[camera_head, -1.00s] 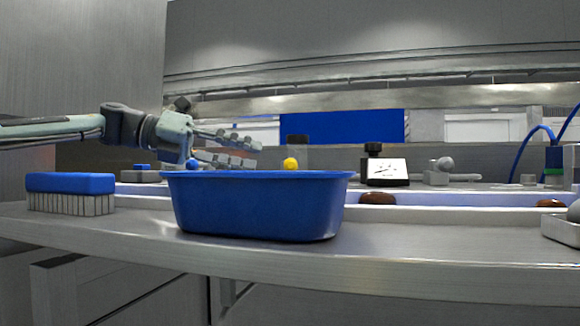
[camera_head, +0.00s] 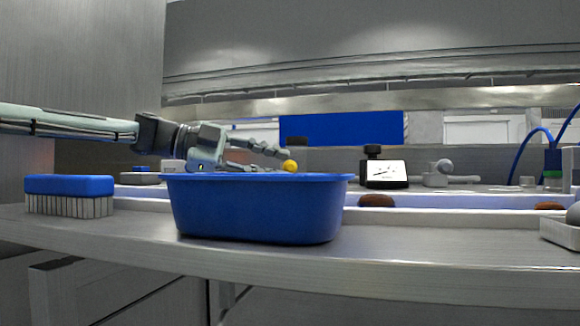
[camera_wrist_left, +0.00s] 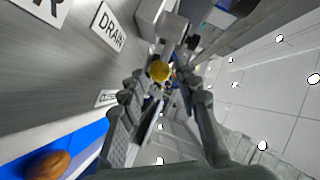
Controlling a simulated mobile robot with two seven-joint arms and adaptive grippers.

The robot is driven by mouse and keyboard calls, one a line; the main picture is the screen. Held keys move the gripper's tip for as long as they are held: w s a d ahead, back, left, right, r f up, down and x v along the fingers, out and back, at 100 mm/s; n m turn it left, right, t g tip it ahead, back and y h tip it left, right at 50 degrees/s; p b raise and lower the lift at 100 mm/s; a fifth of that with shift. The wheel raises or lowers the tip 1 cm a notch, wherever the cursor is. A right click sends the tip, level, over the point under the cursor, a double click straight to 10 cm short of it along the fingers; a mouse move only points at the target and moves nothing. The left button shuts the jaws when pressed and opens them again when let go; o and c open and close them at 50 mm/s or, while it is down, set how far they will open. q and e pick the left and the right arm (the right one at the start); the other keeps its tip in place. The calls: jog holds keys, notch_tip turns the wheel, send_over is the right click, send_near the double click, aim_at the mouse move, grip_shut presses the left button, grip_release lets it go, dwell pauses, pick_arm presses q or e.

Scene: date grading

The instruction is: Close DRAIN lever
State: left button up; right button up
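The DRAIN lever's yellow ball knob (camera_head: 290,166) shows just above the blue tub's rim, and the rest of the lever is hidden in the head view. My left gripper (camera_head: 274,160) is behind the tub with its fingers apart, pointing right, the tips close beside the knob. In the left wrist view the yellow knob (camera_wrist_left: 159,71) appears between or just beyond the open fingertips (camera_wrist_left: 163,82); I cannot tell whether they touch it. A DRAIN label (camera_wrist_left: 108,27) is on the metal surface at upper left. My right gripper is not in view.
The blue tub (camera_head: 255,210) stands on the counter in front of my left gripper. A blue brush (camera_head: 69,195) lies to its left. A black-and-white gauge (camera_head: 384,170) and a grey lever with a ball end (camera_head: 445,175) stand further right. Brown dates (camera_head: 376,201) lie on the channel behind.

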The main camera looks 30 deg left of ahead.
aim_at(290, 164)
pick_arm(q)
jog(key=shift+x, duration=1.25)
jog(key=shift+w+d+f, duration=0.15)
jog(key=shift+w+d, duration=0.2)
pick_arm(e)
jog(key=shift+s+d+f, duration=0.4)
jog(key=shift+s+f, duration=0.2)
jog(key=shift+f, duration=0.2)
